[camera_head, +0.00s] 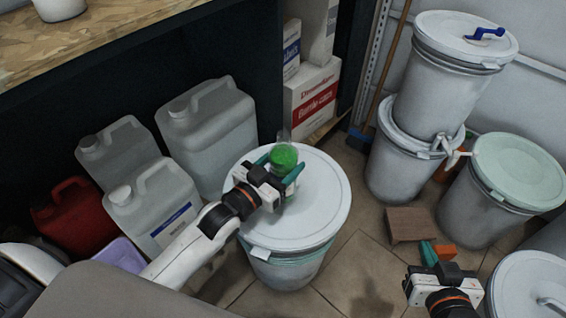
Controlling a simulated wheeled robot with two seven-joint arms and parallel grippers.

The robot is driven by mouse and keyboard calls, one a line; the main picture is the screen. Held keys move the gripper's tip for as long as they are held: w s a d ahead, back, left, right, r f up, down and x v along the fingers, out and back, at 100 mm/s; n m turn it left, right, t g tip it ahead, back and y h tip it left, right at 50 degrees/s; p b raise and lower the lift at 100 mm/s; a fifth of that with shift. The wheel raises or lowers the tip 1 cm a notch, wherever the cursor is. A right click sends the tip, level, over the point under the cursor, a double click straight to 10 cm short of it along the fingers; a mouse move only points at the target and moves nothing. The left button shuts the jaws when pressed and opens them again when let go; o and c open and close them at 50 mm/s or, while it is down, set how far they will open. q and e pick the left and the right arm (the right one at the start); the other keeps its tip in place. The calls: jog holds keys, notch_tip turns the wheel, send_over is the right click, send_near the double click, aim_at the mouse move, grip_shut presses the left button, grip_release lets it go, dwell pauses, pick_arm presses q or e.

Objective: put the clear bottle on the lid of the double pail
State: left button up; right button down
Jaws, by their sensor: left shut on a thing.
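My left gripper (279,168) is shut on the clear bottle (284,177), which has a green cap on top. The bottle is upright over the white lid (318,205) of the middle pail (290,268). I cannot tell whether its base touches the lid, as the gripper hides its lower part. A greenish band shows below this pail's rim. Two lidded pails (432,88) are also stacked one on the other at the upper right. My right gripper (430,254) is at the lower right, away from the bottle; its finger gap is unclear.
Several pale jugs (212,135) and a red can (75,215) stand to the left. A green-lidded pail (500,190) and another white pail (530,285) stand at right. A brown block (410,224) lies on the floor. Boxes (312,100) stand behind, on the shelf.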

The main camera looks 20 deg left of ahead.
pick_arm(q)
jog(key=shift+r, duration=0.1)
jog(key=o, duration=1.5)
jog(key=shift+f, duration=0.2)
